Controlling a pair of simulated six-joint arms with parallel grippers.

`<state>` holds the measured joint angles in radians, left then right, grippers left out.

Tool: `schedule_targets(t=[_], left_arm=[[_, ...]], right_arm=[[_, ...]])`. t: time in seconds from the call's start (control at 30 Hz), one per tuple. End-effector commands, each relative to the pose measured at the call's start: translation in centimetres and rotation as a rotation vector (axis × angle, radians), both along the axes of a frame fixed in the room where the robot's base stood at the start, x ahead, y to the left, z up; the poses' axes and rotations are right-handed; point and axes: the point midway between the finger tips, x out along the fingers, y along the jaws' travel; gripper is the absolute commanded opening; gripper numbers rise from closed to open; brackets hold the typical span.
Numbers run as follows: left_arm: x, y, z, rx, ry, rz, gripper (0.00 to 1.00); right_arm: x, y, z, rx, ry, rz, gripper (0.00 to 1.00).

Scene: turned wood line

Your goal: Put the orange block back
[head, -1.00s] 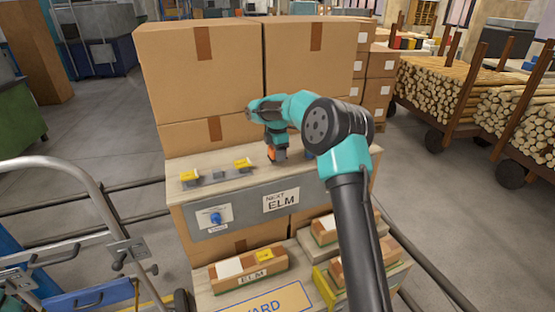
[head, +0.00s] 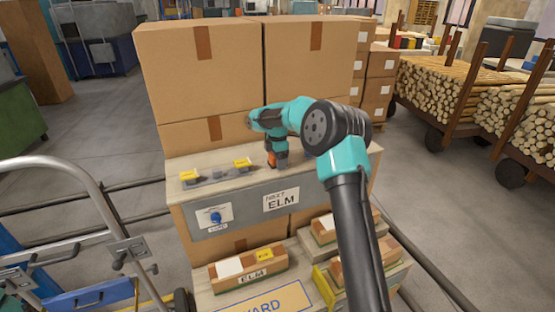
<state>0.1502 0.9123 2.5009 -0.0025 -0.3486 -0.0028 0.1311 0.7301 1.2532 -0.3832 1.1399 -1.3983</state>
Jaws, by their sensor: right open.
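The orange block (head: 271,159) is a small patch of orange at the gripper's tip, on or just above the wooden top of the stand (head: 215,163). Much of it is hidden by my right gripper (head: 277,164). That gripper points down at the block and is open. I cannot tell whether its fingers touch the block. My left gripper is not in view.
Tall cardboard boxes (head: 200,75) rise close behind the gripper. A sign reading ELM (head: 281,200) hangs on the front. Small labelled crates (head: 248,269) sit on the lower shelf.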

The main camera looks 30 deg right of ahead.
Motion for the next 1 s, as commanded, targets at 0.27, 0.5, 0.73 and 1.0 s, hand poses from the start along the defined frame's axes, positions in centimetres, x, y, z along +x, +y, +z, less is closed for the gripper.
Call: schedule_targets(t=[0.27,0.5,0.73,1.0], left_arm=[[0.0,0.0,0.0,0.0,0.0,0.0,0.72],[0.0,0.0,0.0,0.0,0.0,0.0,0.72],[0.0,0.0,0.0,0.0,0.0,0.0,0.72],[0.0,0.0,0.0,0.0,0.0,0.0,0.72]], right_arm=[[0.0,0.0,0.3,0.0,-0.001,0.0,0.78],[0.1,0.0,2.9,-0.001,-0.004,0.0,0.78],[0.1,0.0,7.1,0.0,-0.004,0.0,0.78],[0.1,0.0,11.4,0.0,-0.003,-0.001,0.78]])
